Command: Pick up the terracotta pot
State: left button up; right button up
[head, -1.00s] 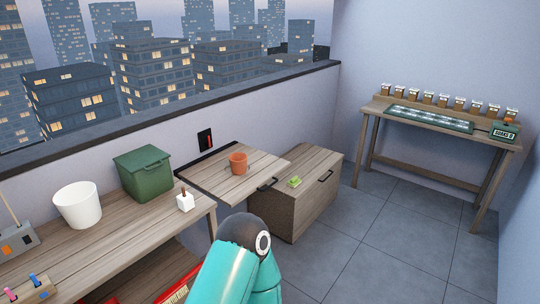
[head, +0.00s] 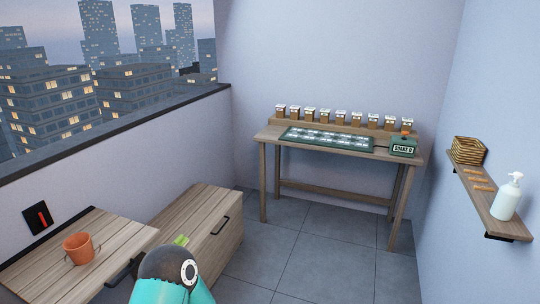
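The terracotta pot (head: 78,248) stands upright on a wooden fold-down shelf (head: 52,278) at the lower left of the head view. A thin wire-like handle or ring shows around it. Part of a teal and dark arm of mine shows at the bottom, right of the shelf and apart from the pot. Neither of my grippers is in the picture.
A wooden chest (head: 196,222) with a small green item (head: 181,240) on it stands right of the shelf. A bench (head: 270,138) with a green tray (head: 330,139) and several jars is at the back. A wall shelf (head: 490,200) holds a basket and bottle. Tiled floor is clear.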

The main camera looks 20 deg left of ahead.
aim_at(80, 249)
jog(key=z, duration=0.1)
jog(key=i, duration=1.6)
jog(key=u, duration=1.85)
jog(key=i, duration=0.2)
jog(key=u, duration=2.5)
jog(key=i, duration=1.1)
jog(key=z, duration=0.55)
